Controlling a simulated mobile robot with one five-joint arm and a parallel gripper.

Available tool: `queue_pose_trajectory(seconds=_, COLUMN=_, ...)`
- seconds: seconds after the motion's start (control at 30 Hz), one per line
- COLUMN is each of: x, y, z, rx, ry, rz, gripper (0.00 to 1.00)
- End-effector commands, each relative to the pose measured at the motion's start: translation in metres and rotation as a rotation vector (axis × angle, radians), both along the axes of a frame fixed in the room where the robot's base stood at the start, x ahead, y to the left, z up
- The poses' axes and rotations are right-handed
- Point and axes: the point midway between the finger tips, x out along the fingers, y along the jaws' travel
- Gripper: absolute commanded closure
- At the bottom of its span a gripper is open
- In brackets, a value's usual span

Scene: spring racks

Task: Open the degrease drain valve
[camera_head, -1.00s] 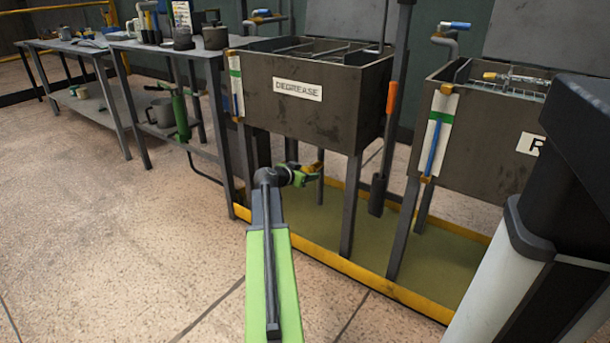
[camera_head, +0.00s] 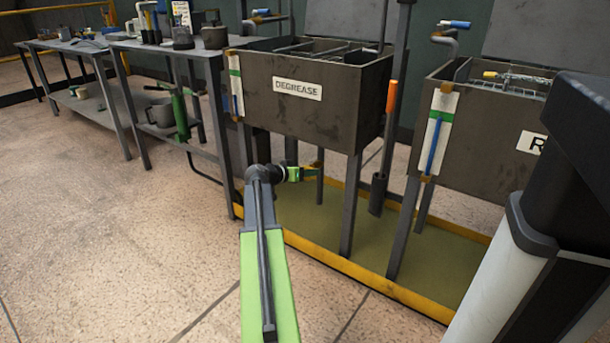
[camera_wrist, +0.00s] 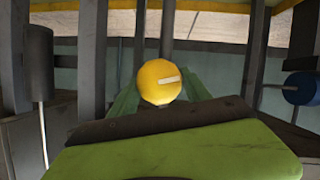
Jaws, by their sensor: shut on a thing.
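The degrease tank (camera_head: 345,105) is a dark box on legs with a "DEGREASE" label (camera_head: 297,89). Below it, the drain valve's yellow-orange handle (camera_head: 317,166) shows only as a small patch beside my gripper (camera_head: 302,173). In the wrist view, a round yellow knob with a pale mark (camera_wrist: 160,82), which looks like this handle, sits between the green fingers of my gripper (camera_wrist: 160,98). The gripper is shut on it. The valve body and outlet are hidden behind the knob and gripper, so I cannot tell the valve's position.
A yellow-edged drip tray (camera_head: 345,262) lies under the tanks. Tank legs (camera_head: 350,205) stand close to my arm. A dark paddle with an orange grip (camera_head: 379,190) hangs to the right. A second tank (camera_head: 480,150) stands further right. Workbenches (camera_head: 168,47) stand left; the front-left floor is clear.

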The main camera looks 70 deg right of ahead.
Motion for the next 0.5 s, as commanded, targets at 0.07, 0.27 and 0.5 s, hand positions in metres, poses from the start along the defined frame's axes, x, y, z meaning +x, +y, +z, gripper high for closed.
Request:
queue_pose_trajectory(seconds=0.07, x=0.0072, y=-0.0035, z=-0.0015, rx=0.014, ry=0.067, rz=0.013, gripper=0.84)
queue_pose_trajectory(seconds=0.27, x=0.008, y=-0.0038, z=-0.0031, rx=0.062, ry=0.252, rz=0.012, gripper=0.84)
queue_pose_trajectory(seconds=0.5, x=0.0093, y=-0.0035, z=-0.0051, rx=0.121, ry=0.473, rz=0.012, gripper=0.84)
